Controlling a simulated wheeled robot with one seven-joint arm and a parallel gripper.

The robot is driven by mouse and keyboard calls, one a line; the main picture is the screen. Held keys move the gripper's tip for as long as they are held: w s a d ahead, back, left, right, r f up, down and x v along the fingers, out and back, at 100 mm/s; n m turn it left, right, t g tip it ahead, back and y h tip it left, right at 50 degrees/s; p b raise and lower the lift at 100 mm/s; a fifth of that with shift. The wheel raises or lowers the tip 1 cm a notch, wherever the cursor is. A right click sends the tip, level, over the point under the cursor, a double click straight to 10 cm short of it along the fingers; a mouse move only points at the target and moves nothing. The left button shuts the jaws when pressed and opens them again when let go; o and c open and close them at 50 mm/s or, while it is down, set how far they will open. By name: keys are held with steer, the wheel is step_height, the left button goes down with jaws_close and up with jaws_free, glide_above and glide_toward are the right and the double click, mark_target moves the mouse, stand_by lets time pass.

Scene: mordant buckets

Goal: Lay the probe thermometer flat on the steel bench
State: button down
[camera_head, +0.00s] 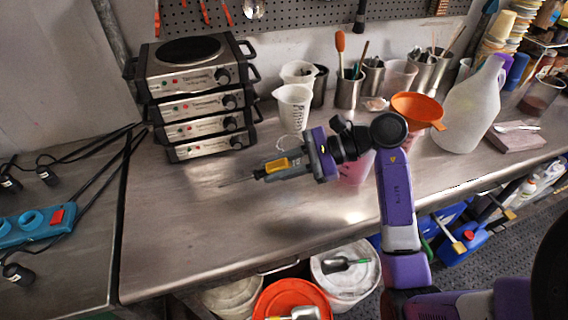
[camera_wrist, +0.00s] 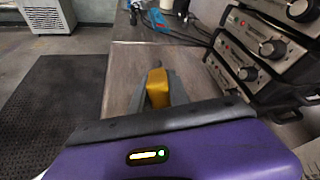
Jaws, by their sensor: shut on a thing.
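My gripper (camera_head: 290,170) is shut on the yellow probe thermometer (camera_head: 276,165), over the left part of the steel bench (camera_head: 190,235). The thermometer's thin metal probe points left in the head view, seemingly close to level. Whether it touches the bench or hangs just above it I cannot tell. In the wrist view the yellow body of the thermometer (camera_wrist: 158,86) shows between the fingers, with the bench (camera_wrist: 125,75) beyond it. The part inside the jaws is hidden.
A stack of hot plates (camera_head: 198,100) stands behind and left of my gripper. A white beaker (camera_head: 292,108) stands behind it, with steel cups, an orange funnel (camera_head: 418,108) and a white jug (camera_head: 470,108) to the right. The bench's front left is clear. Buckets stand below its front edge.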

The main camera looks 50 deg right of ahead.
steer(key=shift+s+d+f+m+t+h, duration=0.2)
steer(key=shift+s+d+f+m+t, duration=0.15)
steer(key=shift+s+d, duration=0.25)
steer(key=shift+s+d+f+m+t+h, duration=0.25)
steer(key=shift+s+d+f+t, duration=0.1)
steer(key=shift+s+d+f, duration=0.2)
steer(key=shift+f+b, duration=0.9)
steer(key=shift+f, duration=1.8)
step_height(320, 180, down, 4)
steer(key=b, duration=0.4)
steer(key=shift+a+r, duration=0.1)
steer(key=shift+r, duration=0.1)
steer(key=c, duration=1.2)
jaws_free()
steer(key=shift+o, duration=0.2)
steer(key=b+v, duration=0.2)
steer(key=v, duration=0.5)
steer(key=shift+s+d+r, duration=0.15)
steer(key=shift+s+d, duration=0.1)
steer(key=shift+s, duration=0.05)
